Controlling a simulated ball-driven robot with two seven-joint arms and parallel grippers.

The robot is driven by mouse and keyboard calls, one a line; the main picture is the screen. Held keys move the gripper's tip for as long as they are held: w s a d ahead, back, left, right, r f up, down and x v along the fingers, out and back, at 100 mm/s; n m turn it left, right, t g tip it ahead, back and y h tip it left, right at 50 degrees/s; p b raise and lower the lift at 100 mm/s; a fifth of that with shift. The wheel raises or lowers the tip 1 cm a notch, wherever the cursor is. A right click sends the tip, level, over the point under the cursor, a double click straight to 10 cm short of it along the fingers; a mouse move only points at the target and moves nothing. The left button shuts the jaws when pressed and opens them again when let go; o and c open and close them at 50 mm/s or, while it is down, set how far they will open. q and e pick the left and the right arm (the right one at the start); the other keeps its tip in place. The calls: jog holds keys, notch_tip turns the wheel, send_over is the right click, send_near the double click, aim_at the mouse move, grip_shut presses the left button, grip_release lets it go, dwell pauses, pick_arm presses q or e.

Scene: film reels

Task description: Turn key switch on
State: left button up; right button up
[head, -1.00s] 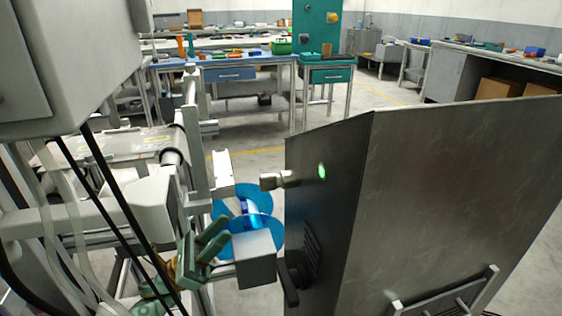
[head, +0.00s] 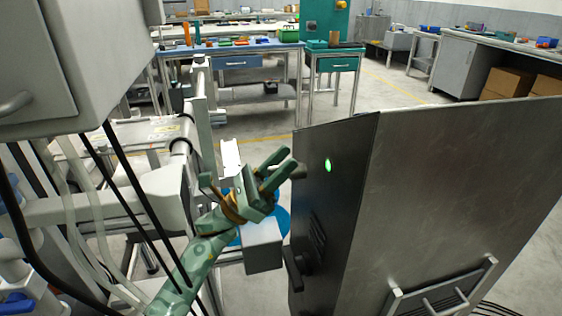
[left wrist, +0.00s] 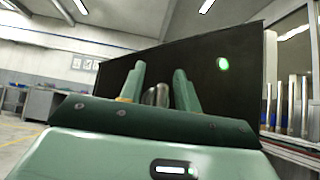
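The key switch is a short metal knob on the dark side face of the metal cabinet (head: 440,190). In the head view my left gripper (head: 283,165) is in front of it and hides most of it. In the left wrist view the knob (left wrist: 157,95) sits between the two green fingers of my left gripper (left wrist: 158,78), with the cabinet's dark face behind. The fingers are apart, and I see no clear contact with the knob. A green light (head: 328,165) glows on the same face. My right gripper is not in view.
A grey box (head: 263,247) and a blue reel (head: 284,220) are just below my left gripper. A black handle (head: 294,268) juts from the cabinet's side. A grey machine housing (head: 80,60) with hanging cables fills the left. Workbenches stand behind, across open floor.

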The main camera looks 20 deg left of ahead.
pick_arm(q)
jog(key=shift+d+r, duration=0.1)
grip_shut()
